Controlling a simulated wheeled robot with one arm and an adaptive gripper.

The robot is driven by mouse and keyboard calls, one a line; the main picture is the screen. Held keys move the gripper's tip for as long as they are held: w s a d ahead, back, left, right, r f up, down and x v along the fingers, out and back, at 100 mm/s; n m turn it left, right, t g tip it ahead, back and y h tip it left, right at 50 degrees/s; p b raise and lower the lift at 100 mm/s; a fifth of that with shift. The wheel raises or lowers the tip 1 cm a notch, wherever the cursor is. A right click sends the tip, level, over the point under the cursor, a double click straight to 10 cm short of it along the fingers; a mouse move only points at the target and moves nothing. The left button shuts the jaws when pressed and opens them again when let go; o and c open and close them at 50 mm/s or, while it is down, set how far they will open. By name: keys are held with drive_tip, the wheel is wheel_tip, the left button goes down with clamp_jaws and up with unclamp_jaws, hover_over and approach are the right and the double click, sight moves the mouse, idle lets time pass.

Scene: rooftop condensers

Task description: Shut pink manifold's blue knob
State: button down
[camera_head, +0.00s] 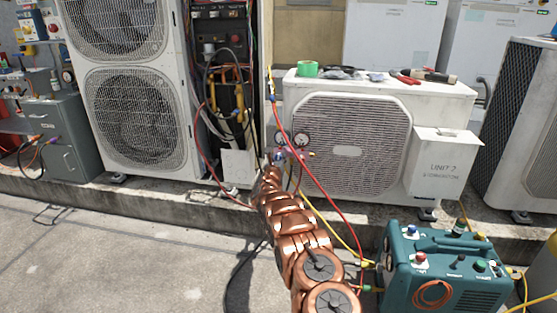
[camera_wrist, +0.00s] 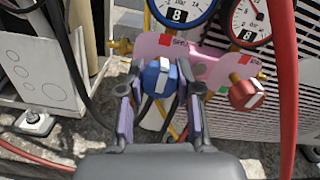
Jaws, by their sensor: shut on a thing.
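The pink manifold (camera_wrist: 208,62) hangs in front of a condenser's grille, with a blue-rimmed gauge (camera_wrist: 181,8) and a red-rimmed gauge (camera_wrist: 250,18) on top. Its blue knob (camera_wrist: 159,76) has a white stripe running nearly upright, slightly tilted. The red knob (camera_wrist: 246,94) is to the right, apart from my gripper. My gripper (camera_wrist: 157,98) is shut on the blue knob, one finger on each side. In the head view, my copper-coloured arm reaches up to the manifold, and the gripper (camera_head: 275,160) is small there and partly hidden.
A red hose (camera_wrist: 284,80) passes close on the right of my gripper. The white condenser (camera_head: 352,148) stands behind the manifold, with tools and green tape (camera_head: 307,69) on top. A teal machine (camera_head: 445,268) stands at the lower right. The left pavement is mostly clear.

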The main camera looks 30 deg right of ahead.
drive_tip(key=c, duration=0.8)
unclamp_jaws()
drive_tip(key=shift+s+a, duration=0.1)
drive_tip(key=shift+a, duration=0.05)
